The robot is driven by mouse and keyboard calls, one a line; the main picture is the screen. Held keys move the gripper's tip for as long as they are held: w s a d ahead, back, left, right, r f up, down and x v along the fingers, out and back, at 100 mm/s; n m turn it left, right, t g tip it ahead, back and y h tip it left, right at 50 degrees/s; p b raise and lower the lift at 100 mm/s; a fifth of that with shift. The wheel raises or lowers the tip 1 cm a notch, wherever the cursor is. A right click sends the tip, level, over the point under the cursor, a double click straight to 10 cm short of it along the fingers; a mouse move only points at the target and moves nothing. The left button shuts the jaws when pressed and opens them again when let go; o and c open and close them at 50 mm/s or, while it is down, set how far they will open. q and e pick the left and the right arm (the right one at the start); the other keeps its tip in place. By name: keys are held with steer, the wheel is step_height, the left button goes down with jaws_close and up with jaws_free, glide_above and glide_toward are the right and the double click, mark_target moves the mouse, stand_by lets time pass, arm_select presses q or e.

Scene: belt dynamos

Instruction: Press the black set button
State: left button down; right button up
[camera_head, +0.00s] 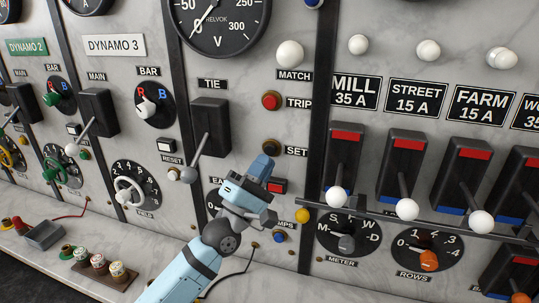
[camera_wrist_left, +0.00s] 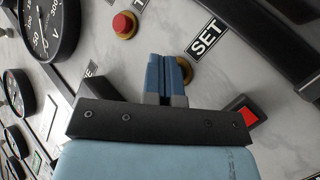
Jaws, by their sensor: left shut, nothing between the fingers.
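The black set button (camera_head: 275,146) is a small dark knob in a brass collar, left of the SET label (camera_head: 297,151) in the head view. My left gripper (camera_head: 264,163) has blue fingers closed together with nothing between them. Its tips are just below and left of the button in the head view. In the left wrist view the fingers (camera_wrist_left: 167,76) cover most of the button, and only part of its brass collar (camera_wrist_left: 189,76) shows at their right side. I cannot tell whether the tips touch it. My right gripper is not in view.
The red TRIP button (camera_head: 271,100) is above. A black TIE lever switch (camera_head: 208,130) stands out at left. A red rectangular button (camera_head: 278,186) is close below the fingers. A long bar with white-knobbed levers (camera_head: 407,209) projects at right.

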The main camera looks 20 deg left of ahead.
arm_select(q)
steer(key=shift+w, duration=0.65)
stand_by(0.9)
steer(key=shift+w, duration=0.15)
stand_by(0.6)
steer(key=shift+w+b, duration=0.25)
steer(key=shift+b, duration=0.05)
steer(key=shift+w, duration=0.5)
stand_by(0.7)
steer(key=shift+s, duration=0.9)
steer(key=shift+s, duration=0.1)
